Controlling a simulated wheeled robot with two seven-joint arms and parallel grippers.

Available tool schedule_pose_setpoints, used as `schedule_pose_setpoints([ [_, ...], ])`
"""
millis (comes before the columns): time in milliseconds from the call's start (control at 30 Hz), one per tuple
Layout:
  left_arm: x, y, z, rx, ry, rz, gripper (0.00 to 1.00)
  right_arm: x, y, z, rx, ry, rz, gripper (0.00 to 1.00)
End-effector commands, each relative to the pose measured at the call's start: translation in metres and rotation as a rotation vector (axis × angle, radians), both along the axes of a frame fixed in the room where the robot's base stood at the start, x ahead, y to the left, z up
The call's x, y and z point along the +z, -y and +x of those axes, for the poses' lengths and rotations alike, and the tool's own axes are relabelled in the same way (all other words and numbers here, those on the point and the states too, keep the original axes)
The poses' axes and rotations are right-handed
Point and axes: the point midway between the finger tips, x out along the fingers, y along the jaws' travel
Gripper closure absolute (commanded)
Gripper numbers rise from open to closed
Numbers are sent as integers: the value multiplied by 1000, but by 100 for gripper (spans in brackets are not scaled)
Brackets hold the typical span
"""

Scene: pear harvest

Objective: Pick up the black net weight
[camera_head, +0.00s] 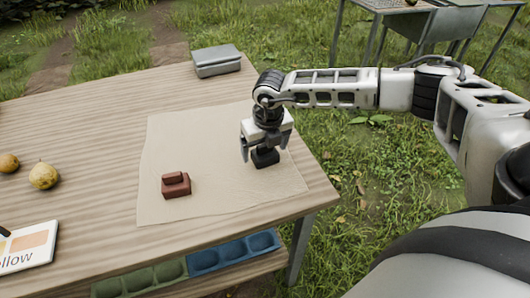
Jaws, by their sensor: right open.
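The black net weight (265,157) is a small dark block on the right part of a beige cloth (215,205) on the wooden table. My right gripper (262,150) points down right over it, with the fingers open at or around its top. The gripper hides part of the block, and I cannot tell whether the fingers touch it. A dark red weight-like block (176,186) with a smaller raised top lies to the left on the same cloth. My left gripper is not in view.
Two yellow pears (43,176) lie at the left. A sign card (28,247) is at the lower left, and a grey metal box (217,61) at the back edge. Green and blue trays (232,252) sit on a shelf below the front edge. The table's right edge is close to my gripper.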

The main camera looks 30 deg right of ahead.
Motion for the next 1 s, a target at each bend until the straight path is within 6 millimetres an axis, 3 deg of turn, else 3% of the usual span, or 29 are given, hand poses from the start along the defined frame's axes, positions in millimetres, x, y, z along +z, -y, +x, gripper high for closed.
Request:
schedule_pose_setpoints([
  [300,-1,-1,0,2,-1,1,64,-6,0,1,-1,1,1,17],
  [500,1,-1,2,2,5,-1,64,-6,0,1,-1,1,1,72],
  [833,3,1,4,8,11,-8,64,-3,0,2,-2,3,2,72],
  [1000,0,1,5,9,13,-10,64,10,0,2,0,5,2,72],
])
